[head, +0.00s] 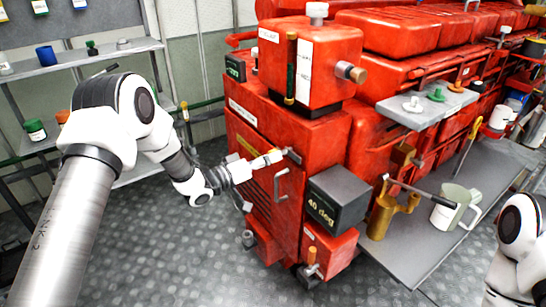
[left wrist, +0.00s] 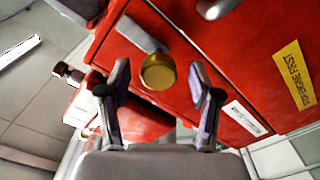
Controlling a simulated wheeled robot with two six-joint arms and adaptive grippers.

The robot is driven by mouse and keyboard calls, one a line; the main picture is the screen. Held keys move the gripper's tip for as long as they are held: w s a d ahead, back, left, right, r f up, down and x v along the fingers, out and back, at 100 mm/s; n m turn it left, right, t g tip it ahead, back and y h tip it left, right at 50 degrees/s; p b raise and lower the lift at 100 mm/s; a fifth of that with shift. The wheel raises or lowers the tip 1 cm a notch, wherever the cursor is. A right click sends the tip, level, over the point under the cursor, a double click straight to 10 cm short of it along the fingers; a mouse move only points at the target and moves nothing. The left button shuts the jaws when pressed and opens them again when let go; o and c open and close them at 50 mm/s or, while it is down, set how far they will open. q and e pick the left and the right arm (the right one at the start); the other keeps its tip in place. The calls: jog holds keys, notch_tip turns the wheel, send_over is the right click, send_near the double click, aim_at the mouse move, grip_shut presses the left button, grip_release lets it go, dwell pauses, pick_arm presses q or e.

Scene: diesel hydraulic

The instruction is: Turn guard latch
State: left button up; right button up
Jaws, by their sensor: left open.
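The guard latch appears to be a grey bar with a round brass knob (left wrist: 158,72) at one end, on the red guard door (left wrist: 185,40) of the engine. In the head view a small grey piece of the latch (head: 293,155) shows just past my left gripper (head: 270,158). In the left wrist view my left gripper (left wrist: 165,85) is open, with one finger on each side of the brass knob and visible gaps to both. I cannot tell the depth between fingertips and knob. My right gripper is out of view.
A grey handle (head: 281,184) sits on the door just below. A dark "40 deg" box (head: 338,198) juts out to the right. A grey bench (head: 425,245) holds a brass can (head: 380,217) and a pale jug (head: 448,210). Shelves (head: 90,58) stand at the left.

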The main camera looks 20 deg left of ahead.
pick_arm(q)
jog(key=v, duration=1)
jog(key=shift+s+a, duration=0.15)
jog(key=shift+a, duration=0.05)
jog(key=s+d+f+n+g+y, duration=0.1)
jog(key=s+d+f+g+y, duration=0.15)
jog(key=s+d+f, duration=0.65)
jog(key=s+d+f+n+g+y, duration=0.15)
jog(key=s+f+g, duration=0.3)
jog(key=f, duration=0.95)
jog(key=s+a+f+g+y, duration=0.2)
jog(key=s, duration=0.5)
jog(key=s+a+f+m+g+y, duration=0.1)
jog(key=s+a+f+g+y, duration=0.1)
jog(key=s, duration=0.6)
jog(key=s+a+f+m+g+y, duration=0.1)
jog(key=s+a+f+g+y, duration=0.1)
jog(key=s, duration=0.5)
jog(key=shift+s+a+f+g+y, duration=0.2)
jog(key=shift+a+g+y, duration=0.3)
jog(key=shift+a+g, duration=0.15)
